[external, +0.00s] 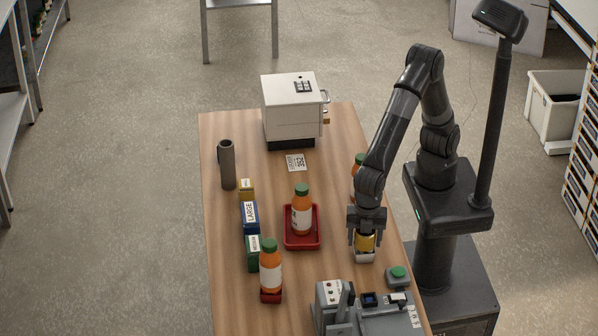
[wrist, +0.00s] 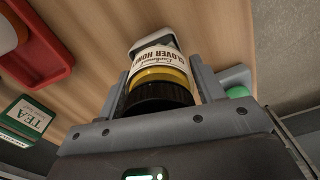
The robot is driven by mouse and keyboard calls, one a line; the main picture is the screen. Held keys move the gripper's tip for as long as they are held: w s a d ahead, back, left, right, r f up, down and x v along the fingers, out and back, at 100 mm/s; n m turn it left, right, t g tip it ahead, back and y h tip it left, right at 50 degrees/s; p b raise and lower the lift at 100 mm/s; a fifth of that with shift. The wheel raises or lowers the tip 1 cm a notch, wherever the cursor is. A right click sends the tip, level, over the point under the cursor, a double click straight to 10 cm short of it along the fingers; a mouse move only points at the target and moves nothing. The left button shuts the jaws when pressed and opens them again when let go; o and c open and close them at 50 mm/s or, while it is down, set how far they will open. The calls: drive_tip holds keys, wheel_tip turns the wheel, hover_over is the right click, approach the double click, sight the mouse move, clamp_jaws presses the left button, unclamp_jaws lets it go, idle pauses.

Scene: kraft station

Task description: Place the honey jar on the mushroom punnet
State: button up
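The honey jar (external: 366,242) has a yellow body, a white label and a dark lid. My gripper (external: 367,222) points down, with its fingers closed on both sides of the jar near the lid. In the wrist view the jar (wrist: 163,75) sits between the fingers, its "Clover Honey" label showing. A small whitish tray, which looks like the mushroom punnet (external: 364,257), is directly below the jar. Part of it (wrist: 150,39) shows past the jar in the wrist view. The jar hides the punnet's inside, and I cannot tell whether the two touch.
A red tray (external: 302,246) holding an orange bottle (external: 301,213) is to the left. Another orange bottle (external: 357,163) stands behind my gripper. A grey machine (external: 370,308) and a green button (external: 398,272) are in front. Boxes (external: 250,215) line the left side.

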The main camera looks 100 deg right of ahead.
drive_tip(key=o, duration=0.3)
wheel_tip(320, 180, up, 12)
drive_tip(key=shift+r, duration=0.2)
idle(0.4)
drive_tip(key=shift+d, duration=0.1)
drive_tip(key=d+r+m+t, duration=0.1)
drive_tip(key=d+r+m, duration=0.25)
drive_tip(key=d, duration=0.85)
drive_tip(key=d+r+m+t, duration=0.15)
drive_tip(key=d+m, duration=0.25)
drive_tip(key=d, duration=0.7)
drive_tip(key=s+d+f+m+t, duration=0.1)
drive_tip(key=s+d+m, duration=0.3)
drive_tip(key=d, duration=0.5)
drive_tip(key=s+d+f+m+t, duration=0.2)
drive_tip(key=s+d+m, duration=0.2)
drive_tip(key=s+d, duration=0.3)
drive_tip(key=d, duration=0.3)
